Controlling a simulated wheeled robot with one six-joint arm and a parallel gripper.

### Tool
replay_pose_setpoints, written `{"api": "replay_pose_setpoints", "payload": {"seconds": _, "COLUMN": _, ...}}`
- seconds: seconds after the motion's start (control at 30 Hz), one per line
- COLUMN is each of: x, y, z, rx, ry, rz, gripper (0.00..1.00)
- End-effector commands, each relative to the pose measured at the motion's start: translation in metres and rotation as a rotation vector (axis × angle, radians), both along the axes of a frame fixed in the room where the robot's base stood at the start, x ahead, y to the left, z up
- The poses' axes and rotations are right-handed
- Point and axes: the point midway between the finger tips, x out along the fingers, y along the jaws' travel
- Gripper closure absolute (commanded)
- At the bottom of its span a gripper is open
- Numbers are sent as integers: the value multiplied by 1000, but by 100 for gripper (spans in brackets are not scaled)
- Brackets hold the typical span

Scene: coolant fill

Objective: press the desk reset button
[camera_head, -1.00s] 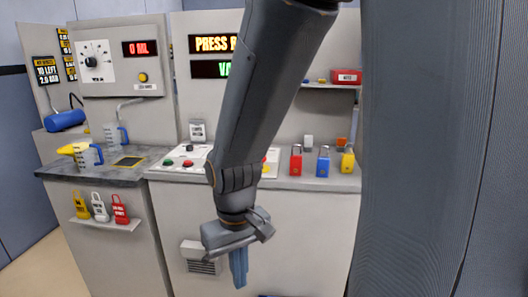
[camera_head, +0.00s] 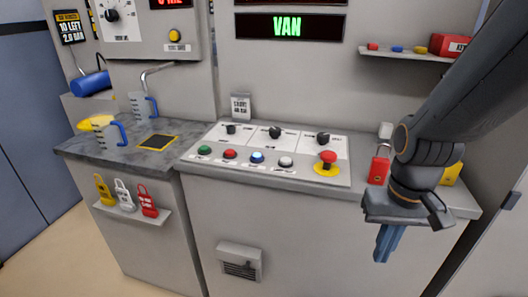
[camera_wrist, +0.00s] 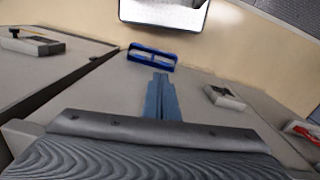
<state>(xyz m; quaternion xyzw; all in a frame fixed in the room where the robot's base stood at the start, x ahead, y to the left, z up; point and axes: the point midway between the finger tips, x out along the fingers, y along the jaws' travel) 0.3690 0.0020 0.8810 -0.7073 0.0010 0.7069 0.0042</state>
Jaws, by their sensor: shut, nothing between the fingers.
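The white desk panel (camera_head: 215,143) carries a row of buttons: green (camera_head: 204,150), red (camera_head: 229,154), a lit blue-white one (camera_head: 257,157) and a grey-white one (camera_head: 285,161). To their right is a large red mushroom button (camera_head: 327,158) on a yellow base. The labels under the buttons are too small to read, so I cannot tell which is reset. My gripper (camera_head: 384,250) is shut and empty, pointing down in front of the desk's front face, right of and lower than the panel. In the wrist view my closed fingers (camera_wrist: 160,90) show, with no buttons visible.
A vent box (camera_head: 240,262) juts from the desk front. A blue object (camera_wrist: 151,58) lies beyond my fingers.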

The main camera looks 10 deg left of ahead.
Motion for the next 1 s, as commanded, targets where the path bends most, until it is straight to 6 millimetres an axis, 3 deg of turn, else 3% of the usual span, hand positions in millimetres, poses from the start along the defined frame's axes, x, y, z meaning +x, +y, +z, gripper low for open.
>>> {"api": "replay_pose_setpoints", "payload": {"seconds": 0.17, "x": 4, "y": 2, "z": 3, "rx": -1, "ry": -9, "rz": -2, "gripper": 100}}
{"api": "replay_pose_setpoints", "payload": {"seconds": 0.27, "x": 21, "y": 9, "z": 13, "rx": -2, "ry": -48, "rz": -15, "gripper": 100}}
{"api": "replay_pose_setpoints", "payload": {"seconds": 0.37, "x": 55, "y": 23, "z": 32, "rx": 4, "ry": -127, "rz": -46, "gripper": 100}}
{"api": "replay_pose_setpoints", "payload": {"seconds": 0.57, "x": 143, "y": 94, "z": 83, "rx": 83, "ry": -344, "rz": -128, "gripper": 100}}
{"api": "replay_pose_setpoints", "payload": {"seconds": 0.7, "x": 192, "y": 158, "z": 118, "rx": 188, "ry": -476, "rz": -185, "gripper": 100}}
{"api": "replay_pose_setpoints", "payload": {"seconds": 0.9, "x": 232, "y": 243, "z": 158, "rx": 354, "ry": -596, "rz": -239, "gripper": 100}}
{"api": "replay_pose_setpoints", "payload": {"seconds": 1.0, "x": 241, "y": 272, "z": 170, "rx": 415, "ry": -625, "rz": -260, "gripper": 100}}
